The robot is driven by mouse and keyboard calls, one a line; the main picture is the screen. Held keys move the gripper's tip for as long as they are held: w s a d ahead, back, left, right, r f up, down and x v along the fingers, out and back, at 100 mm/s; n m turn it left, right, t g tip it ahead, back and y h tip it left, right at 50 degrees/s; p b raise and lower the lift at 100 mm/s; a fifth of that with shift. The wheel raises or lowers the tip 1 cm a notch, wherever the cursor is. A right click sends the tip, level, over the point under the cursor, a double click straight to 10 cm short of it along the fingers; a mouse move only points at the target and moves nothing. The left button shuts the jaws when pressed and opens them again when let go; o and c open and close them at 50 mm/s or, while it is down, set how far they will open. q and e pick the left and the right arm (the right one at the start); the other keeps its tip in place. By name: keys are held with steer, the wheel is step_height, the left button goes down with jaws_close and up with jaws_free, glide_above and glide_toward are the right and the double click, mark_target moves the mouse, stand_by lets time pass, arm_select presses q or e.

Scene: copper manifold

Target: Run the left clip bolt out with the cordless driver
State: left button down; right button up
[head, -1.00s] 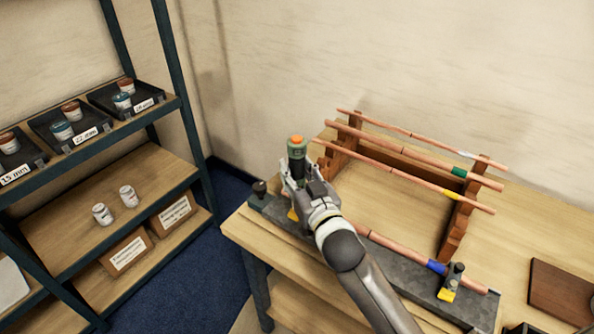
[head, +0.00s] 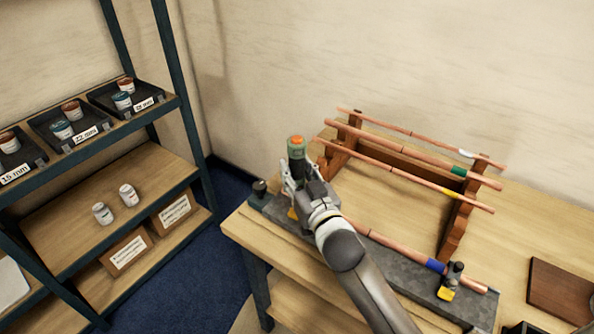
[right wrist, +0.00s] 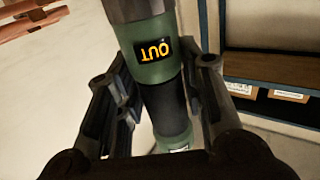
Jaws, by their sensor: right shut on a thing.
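The cordless driver (head: 297,152), green with an orange top, stands upright over the left part of the grey bench fixture (head: 404,287). My right gripper (head: 299,181) is shut around its body. In the right wrist view the driver (right wrist: 165,105) sits between both fingers, and its label reads "OUT". A bit of yellow, seemingly the left clip (head: 292,214), shows beside the gripper; its bolt and the driver's tip are hidden. The right clip (head: 446,294), yellow with a dark part above it, sits at the fixture's other end near the blue-banded copper pipe (head: 395,247). My left gripper is not in view.
A wooden rack (head: 453,235) with several copper pipes stands behind the fixture. A dark knob (head: 259,188) is at the fixture's left end. A brown board (head: 560,291) lies at the right. A shelf unit (head: 122,200) with trays and jars stands at the left.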

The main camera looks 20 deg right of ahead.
mark_target(301, 156)
steer(key=shift+s+a+f, duration=0.1)
steer(key=shift+s+f, duration=0.05)
steer(key=shift+f, duration=0.15)
stand_by(1.0)
steer(key=shift+r+p, duration=0.1)
steer(key=shift+p, duration=0.25)
stand_by(0.3)
steer(key=shift+r, duration=0.15)
stand_by(0.3)
step_height(301, 156, up, 2)
steer(key=p, duration=0.2)
steer(key=shift+r+p, duration=0.25)
steer(key=shift+p, duration=0.1)
step_height(301, 156, up, 4)
steer(key=p, duration=0.3)
steer(key=shift+f, duration=0.15)
